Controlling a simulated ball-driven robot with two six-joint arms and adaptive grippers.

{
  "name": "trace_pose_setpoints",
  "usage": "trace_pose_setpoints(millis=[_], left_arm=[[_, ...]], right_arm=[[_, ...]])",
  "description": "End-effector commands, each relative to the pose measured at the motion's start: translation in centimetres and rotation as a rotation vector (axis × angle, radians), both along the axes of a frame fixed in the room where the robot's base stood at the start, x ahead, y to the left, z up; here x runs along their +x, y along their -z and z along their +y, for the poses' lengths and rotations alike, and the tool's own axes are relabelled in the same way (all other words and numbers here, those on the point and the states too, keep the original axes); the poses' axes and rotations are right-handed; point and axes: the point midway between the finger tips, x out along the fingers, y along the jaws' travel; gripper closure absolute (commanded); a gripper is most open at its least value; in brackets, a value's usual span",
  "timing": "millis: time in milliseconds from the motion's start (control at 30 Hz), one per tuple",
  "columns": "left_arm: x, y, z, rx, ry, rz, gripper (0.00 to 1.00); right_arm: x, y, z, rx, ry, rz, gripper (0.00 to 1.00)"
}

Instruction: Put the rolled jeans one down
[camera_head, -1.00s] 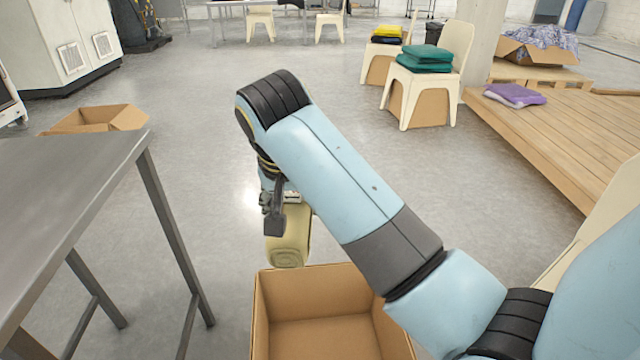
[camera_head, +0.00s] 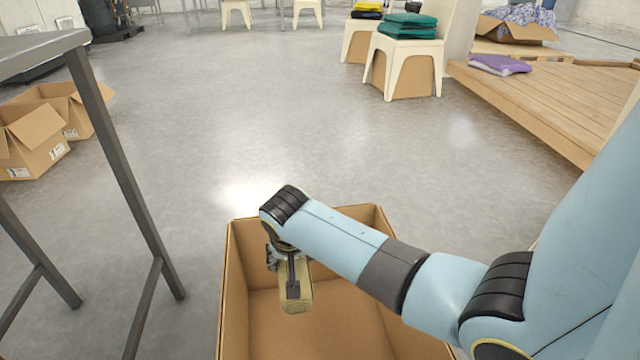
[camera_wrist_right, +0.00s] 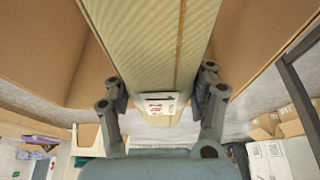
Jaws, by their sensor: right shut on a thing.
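My right gripper (camera_head: 292,284) is shut on a pale yellow, ribbed rolled piece (camera_head: 298,300), pointing down. In the right wrist view the roll (camera_wrist_right: 142,45) lies between the two fingers (camera_wrist_right: 160,92) and has a white label with red print. Its colour is pale yellow, not denim blue. An open cardboard box (camera_head: 233,285) stands below on the floor. The roll hangs within the box opening in the head view, and box walls (camera_wrist_right: 40,50) show on both sides of it in the wrist view. Whether it touches the bottom I cannot tell. My left gripper is out of view.
A grey metal table (camera_head: 40,42) with legs stands at the left. Open cardboard boxes (camera_head: 35,140) sit on the floor beyond it. A chair with folded green cloth (camera_head: 405,27) and a wooden platform (camera_head: 530,100) are at the right. The middle floor is clear.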

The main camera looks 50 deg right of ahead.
Motion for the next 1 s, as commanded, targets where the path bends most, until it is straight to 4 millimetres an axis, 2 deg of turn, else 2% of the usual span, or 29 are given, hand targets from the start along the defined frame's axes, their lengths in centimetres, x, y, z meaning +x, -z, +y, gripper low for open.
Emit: trace_pose_setpoints(millis=[33, 100, 300, 400, 533, 767, 967, 1000], left_arm=[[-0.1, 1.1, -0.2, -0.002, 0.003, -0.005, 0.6], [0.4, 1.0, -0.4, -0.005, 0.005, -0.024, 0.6], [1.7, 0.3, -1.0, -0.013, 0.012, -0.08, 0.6], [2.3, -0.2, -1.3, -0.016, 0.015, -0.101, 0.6], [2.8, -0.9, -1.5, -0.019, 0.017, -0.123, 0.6], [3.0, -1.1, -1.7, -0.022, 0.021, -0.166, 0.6], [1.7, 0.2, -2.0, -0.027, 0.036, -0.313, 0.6], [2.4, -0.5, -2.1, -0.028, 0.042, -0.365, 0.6]], right_arm=[[-0.8, 3.7, -0.3, -0.001, -0.003, 0.013, 0.91], [-1.3, 6.7, -0.6, -0.001, -0.007, 0.013, 0.91], [-3.3, 14.7, -1.6, 0.0, -0.016, 0.01, 0.91], [-4.3, 17.8, -2.0, 0.0, -0.019, 0.008, 0.91], [-5.1, 20.4, -2.4, 0.0, -0.019, 0.002, 0.91], [-5.6, 22.2, -2.7, 0.001, -0.02, -0.005, 0.91], [-5.7, 24.6, -2.6, 0.001, -0.02, -0.002, 0.91], [-5.7, 24.9, -2.6, 0.001, -0.02, -0.002, 0.91]])
